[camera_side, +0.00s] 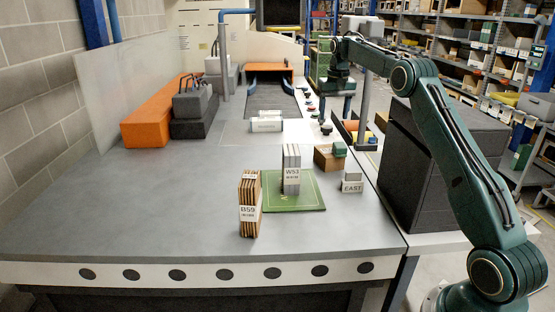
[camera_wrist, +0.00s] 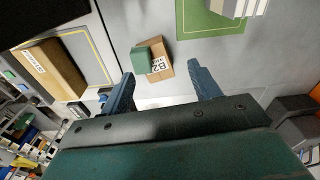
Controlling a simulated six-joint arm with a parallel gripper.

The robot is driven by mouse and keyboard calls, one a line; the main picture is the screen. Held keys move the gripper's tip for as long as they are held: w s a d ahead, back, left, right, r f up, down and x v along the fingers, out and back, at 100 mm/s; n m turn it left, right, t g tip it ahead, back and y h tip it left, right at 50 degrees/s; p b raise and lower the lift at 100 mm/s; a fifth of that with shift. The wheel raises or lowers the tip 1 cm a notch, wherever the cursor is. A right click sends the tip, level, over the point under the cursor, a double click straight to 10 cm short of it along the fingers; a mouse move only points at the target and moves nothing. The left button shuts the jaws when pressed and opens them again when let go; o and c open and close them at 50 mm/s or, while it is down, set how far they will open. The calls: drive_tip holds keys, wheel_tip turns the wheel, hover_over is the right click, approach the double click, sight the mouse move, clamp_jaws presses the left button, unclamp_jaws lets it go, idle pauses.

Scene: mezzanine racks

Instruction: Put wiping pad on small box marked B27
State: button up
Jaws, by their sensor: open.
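A small brown box (camera_side: 324,160) stands on the grey table right of the green mat; in the wrist view its white label (camera_wrist: 158,67) reads "B2", and any further character is hard to make out. A green block, which looks like the wiping pad (camera_side: 340,149), rests on the box; in the wrist view the pad (camera_wrist: 141,57) covers part of the box top and seems to overhang one side. My gripper (camera_side: 341,92) is above and behind the box, apart from it. In the wrist view its two fingers (camera_wrist: 163,86) are spread with nothing between them.
A stack marked W53 (camera_side: 291,173) stands on the green mat (camera_side: 309,193), with a stack marked B59 (camera_side: 249,207) at its left edge. A grey block marked EAST (camera_side: 352,184) stands at the right table edge. A long orange box (camera_side: 147,127) lies at left; the left foreground is clear.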

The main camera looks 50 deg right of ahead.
drive_tip(key=s+a+r+n+t, duration=0.1)
drive_tip(key=s+a+r, duration=0.3)
drive_tip(key=a, duration=0.3)
drive_tip(key=s+a+r+n+t, duration=0.1)
drive_tip(key=s+a+r+n, duration=0.1)
drive_tip(key=s+a+r, duration=0.35)
drive_tip(key=s+a+r+n, duration=0.1)
drive_tip(key=s+a+r, duration=0.15)
drive_tip(key=a, duration=0.55)
drive_tip(key=s+a+f+n+t, duration=0.1)
drive_tip(key=s+a+f, duration=0.1)
drive_tip(key=s+a, duration=0.2)
drive_tip(key=s+a+f+n+t, duration=0.1)
drive_tip(key=s+a+f, duration=0.2)
drive_tip(key=s, duration=0.8)
drive_tip(key=s+a+f+n+t, duration=0.1)
drive_tip(key=s+a+f, duration=0.2)
drive_tip(key=s+a, duration=0.2)
drive_tip(key=s, duration=0.2)
drive_tip(key=shift+s+a+n, duration=0.25)
drive_tip(key=shift+s+n, duration=0.15)
